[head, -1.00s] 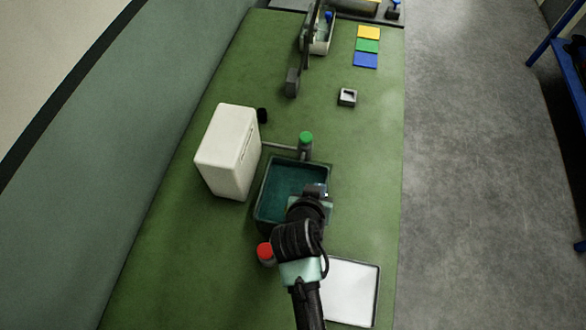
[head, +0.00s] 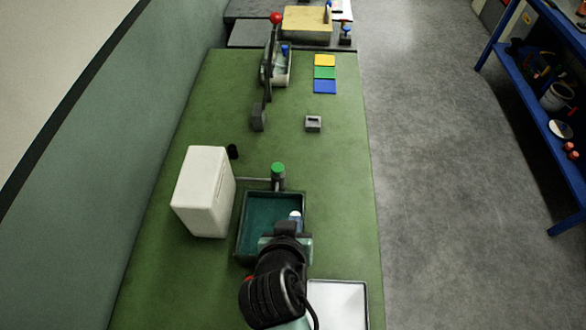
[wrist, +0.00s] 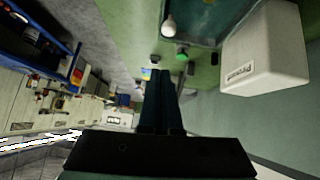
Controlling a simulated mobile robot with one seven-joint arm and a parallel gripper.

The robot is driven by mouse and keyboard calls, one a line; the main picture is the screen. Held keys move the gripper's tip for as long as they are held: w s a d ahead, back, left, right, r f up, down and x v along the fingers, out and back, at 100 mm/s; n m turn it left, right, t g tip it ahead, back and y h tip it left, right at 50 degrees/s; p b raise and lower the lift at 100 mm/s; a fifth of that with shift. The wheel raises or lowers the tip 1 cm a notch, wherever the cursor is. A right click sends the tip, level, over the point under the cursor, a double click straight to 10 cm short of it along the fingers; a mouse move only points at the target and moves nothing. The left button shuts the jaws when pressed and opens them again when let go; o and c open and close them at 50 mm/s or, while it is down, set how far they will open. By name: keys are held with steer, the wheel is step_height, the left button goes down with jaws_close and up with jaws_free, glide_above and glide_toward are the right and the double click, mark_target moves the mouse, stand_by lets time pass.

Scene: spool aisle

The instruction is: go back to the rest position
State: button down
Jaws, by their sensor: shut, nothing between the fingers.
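My gripper (head: 284,232) is over the near part of the dark green tray in the head view, and the arm comes up from the bottom of the picture. In the wrist view my gripper (wrist: 162,75) shows its two dark fingers close together with nothing between them. The dark green tray (head: 240,222) stands on the green bench (head: 335,200). A white rounded thing (head: 295,215) shows in the tray, just beyond my gripper; it also shows in the wrist view (wrist: 169,26). My forearm hides the bench beneath it.
A white box (head: 203,190) stands left of the tray. A green-topped post (head: 278,172) is behind it. A white tray (head: 338,300) lies at the near right. A small grey block (head: 313,123) and coloured squares (head: 325,73) lie farther back. A blue shelf (head: 520,90) stands across the aisle.

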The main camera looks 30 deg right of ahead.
steer(key=shift+v, duration=1.05)
steer(key=shift+s+d, duration=0.1)
